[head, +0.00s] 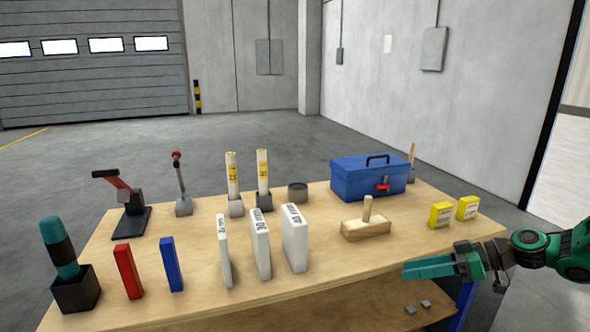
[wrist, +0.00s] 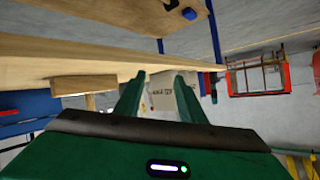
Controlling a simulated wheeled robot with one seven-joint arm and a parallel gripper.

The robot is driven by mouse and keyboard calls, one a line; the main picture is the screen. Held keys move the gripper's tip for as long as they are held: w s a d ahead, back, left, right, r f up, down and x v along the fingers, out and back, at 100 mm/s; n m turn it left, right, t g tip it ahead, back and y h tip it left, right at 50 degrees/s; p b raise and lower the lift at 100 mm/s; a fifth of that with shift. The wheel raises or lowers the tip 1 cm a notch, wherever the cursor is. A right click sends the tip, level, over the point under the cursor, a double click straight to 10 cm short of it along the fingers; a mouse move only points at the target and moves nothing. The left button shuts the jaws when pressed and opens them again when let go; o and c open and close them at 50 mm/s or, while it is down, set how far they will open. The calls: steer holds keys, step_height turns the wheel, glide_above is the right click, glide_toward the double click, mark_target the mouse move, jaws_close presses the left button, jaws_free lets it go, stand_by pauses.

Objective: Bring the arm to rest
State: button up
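My gripper (head: 408,270) is at the right front of the wooden workbench (head: 330,278), pointing left, with my green arm reaching in from the right edge. In the wrist view its two green fingers (wrist: 160,78) stand apart with a gap between them, and nothing is gripped. White lettered boxes show beyond the gap. The wooden block with an upright peg (head: 366,228) stands on the bench behind the gripper, apart from it.
White boxes (head: 260,245), a blue box (head: 171,265) and a red box (head: 128,272) stand left of my gripper. A blue toolbox (head: 368,180) and yellow boxes (head: 440,215) are behind it. Small grey pieces (head: 410,309) lie on a lower shelf. Open floor lies behind the bench.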

steer(key=s+d+r+m+g+h, duration=0.1)
steer(key=s+d+r+m+h, duration=0.1)
steer(key=s, duration=0.8)
steer(key=s+d+r+m+g+h, duration=0.1)
steer(key=s+d+m+h, duration=0.4)
steer(key=s+m, duration=0.4)
steer(key=s+d+r+m+g+h, duration=0.2)
steer(key=s+m+h, duration=0.3)
steer(key=s, duration=0.6)
steer(key=shift+d+r+m, duration=0.3)
steer(key=shift+d+m, duration=0.2)
steer(key=shift+d, duration=0.25)
